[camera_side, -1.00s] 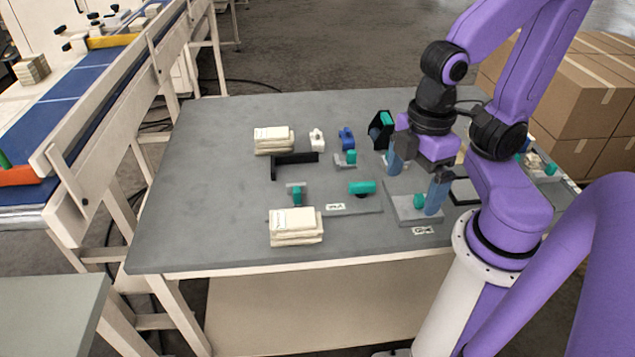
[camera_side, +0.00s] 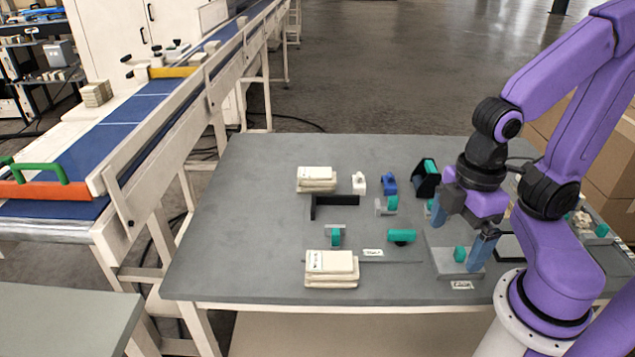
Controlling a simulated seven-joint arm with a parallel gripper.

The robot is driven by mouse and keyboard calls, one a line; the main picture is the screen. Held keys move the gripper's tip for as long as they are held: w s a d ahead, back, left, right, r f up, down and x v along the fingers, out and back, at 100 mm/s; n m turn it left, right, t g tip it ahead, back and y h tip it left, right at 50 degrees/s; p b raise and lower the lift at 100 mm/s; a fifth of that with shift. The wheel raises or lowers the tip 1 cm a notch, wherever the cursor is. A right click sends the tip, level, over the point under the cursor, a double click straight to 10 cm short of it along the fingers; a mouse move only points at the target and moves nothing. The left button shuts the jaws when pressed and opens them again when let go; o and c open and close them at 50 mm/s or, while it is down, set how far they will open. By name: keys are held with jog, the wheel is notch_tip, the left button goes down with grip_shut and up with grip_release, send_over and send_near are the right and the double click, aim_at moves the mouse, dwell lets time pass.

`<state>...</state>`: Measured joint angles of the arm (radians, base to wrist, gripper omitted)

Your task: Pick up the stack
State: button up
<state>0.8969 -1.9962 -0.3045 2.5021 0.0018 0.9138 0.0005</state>
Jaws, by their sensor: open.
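Two cream-coloured stacks of flat packets lie on the grey table. One stack (camera_side: 331,269) is near the front edge, and the other stack (camera_side: 317,180) is farther back. I cannot tell which one the task means. My gripper (camera_side: 458,228) is open and empty at the right part of the table, well to the right of both stacks. Its blue fingers point down, one on each side, above a grey plate (camera_side: 447,262) with a teal knob (camera_side: 460,254). I cannot tell whether a finger touches the plate.
A black angled bracket (camera_side: 334,204) lies between the stacks. Small teal, blue and white fixtures stand mid-table, with a black and teal holder (camera_side: 426,178) behind. A blue-belt conveyor (camera_side: 112,124) runs along the left. The table's left part is clear.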

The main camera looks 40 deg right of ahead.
jog(key=shift+c, duration=1)
